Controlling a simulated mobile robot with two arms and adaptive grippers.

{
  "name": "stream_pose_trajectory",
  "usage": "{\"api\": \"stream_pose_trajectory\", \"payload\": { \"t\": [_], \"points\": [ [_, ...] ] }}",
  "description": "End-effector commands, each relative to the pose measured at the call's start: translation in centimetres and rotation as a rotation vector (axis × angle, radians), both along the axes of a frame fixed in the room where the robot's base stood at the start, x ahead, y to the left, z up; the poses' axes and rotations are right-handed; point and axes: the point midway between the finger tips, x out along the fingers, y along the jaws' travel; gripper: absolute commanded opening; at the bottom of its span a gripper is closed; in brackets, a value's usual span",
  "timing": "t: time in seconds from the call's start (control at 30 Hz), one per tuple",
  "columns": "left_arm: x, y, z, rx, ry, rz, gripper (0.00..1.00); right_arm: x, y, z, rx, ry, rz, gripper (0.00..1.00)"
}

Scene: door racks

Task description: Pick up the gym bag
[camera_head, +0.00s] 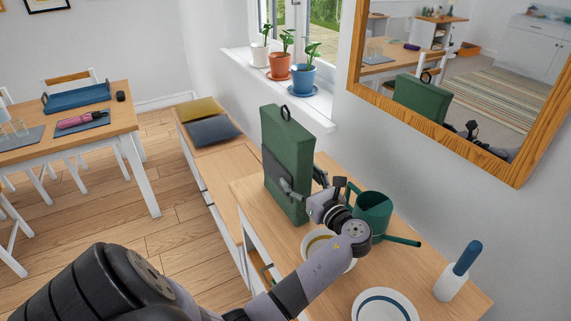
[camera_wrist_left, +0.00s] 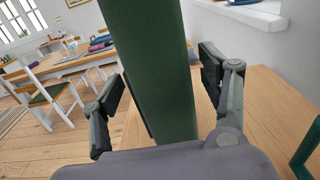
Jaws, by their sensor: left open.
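The gym bag (camera_head: 288,158) is a tall dark green block with a small black loop handle on top and a dark front pocket. It stands upright on the wooden top of a cabinet by the wall. My left gripper (camera_head: 305,184) is at the bag's near narrow side, open, with one finger on each side of it. In the left wrist view the bag (camera_wrist_left: 163,70) rises between the spread fingers, with a visible gap at the left finger and a narrow one at the right. My right gripper is not in view.
A dark green watering can (camera_head: 374,214) stands close to the right of my left gripper. Bowls (camera_head: 384,305) and a blue-handled brush in a white holder (camera_head: 452,283) are nearer. A sill with potted plants (camera_head: 302,80) and a wooden-framed mirror (camera_head: 478,151) are behind.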

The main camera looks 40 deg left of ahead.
Motion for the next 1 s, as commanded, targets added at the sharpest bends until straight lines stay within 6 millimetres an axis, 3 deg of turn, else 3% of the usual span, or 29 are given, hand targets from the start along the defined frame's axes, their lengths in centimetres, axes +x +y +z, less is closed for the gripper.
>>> {"api": "stream_pose_trajectory", "payload": {
  "t": [0.3,0.6,1.0],
  "points": [
    [1.4,4.2,0.1,0.0,0.001,0.002,0.69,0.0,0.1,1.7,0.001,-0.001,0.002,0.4],
    [1.6,4.6,-0.1,0.0,0.0,0.001,0.69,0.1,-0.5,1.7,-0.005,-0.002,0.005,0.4],
    [1.6,4.6,-0.1,0.0,0.0,0.001,0.42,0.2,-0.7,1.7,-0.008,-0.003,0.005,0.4]
  ]
}}
